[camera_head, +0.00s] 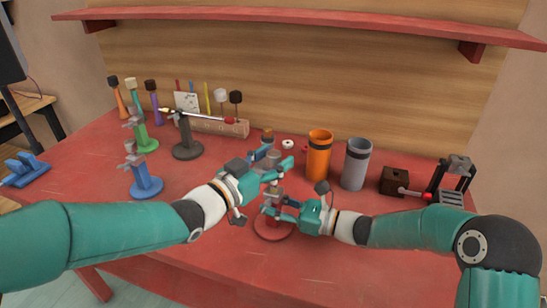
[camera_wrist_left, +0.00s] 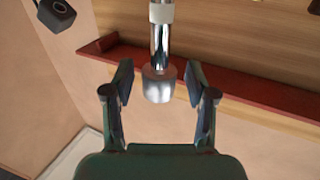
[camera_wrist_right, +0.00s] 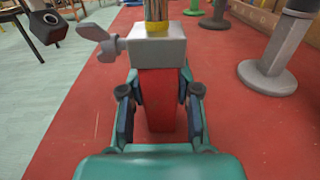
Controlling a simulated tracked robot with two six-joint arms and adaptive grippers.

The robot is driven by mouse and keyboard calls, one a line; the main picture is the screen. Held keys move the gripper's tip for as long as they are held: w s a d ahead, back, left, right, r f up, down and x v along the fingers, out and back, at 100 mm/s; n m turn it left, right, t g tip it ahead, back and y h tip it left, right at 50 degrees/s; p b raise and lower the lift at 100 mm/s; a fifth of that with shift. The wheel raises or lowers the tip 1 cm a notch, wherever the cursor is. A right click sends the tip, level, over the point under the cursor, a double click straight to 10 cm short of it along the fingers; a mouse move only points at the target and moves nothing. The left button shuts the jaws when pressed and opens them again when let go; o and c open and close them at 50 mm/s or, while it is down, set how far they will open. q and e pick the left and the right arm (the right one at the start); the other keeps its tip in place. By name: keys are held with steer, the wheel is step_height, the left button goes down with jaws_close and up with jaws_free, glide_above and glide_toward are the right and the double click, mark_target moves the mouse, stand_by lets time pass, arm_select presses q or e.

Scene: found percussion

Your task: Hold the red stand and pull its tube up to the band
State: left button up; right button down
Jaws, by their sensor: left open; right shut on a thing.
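The red stand (camera_head: 272,234) stands upright on the red table, its round base near the table's front. In the right wrist view its red post (camera_wrist_right: 158,105) is between the fingers of my right gripper (camera_wrist_right: 160,102), which is shut on it. A grey clamp block (camera_wrist_right: 157,47) with a wing screw tops the post, and a tube with a yellow part (camera_wrist_right: 156,12) rises from it. My left gripper (camera_head: 276,168) is open above the stand. In its wrist view, a silver cylinder end (camera_wrist_left: 158,84) on a shiny tube (camera_wrist_left: 162,45) with a pale section lies between the open fingers, apart from both.
An orange cylinder (camera_head: 319,155) and a grey cylinder (camera_head: 356,164) stand behind to the right, beside a dark box (camera_head: 395,181). Blue (camera_head: 146,186), green (camera_head: 146,144) and dark (camera_head: 187,149) stands are at the left. A red shelf (camera_head: 300,14) runs above.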

arm_select(q)
steer(key=v, duration=1.1)
steer(key=shift+s+a, duration=0.1)
steer(key=shift+a, duration=0.05)
arm_select(e)
steer(key=c, duration=0.7)
jaws_free()
steer(key=shift+c, duration=0.2)
steer(key=shift+d, duration=0.1)
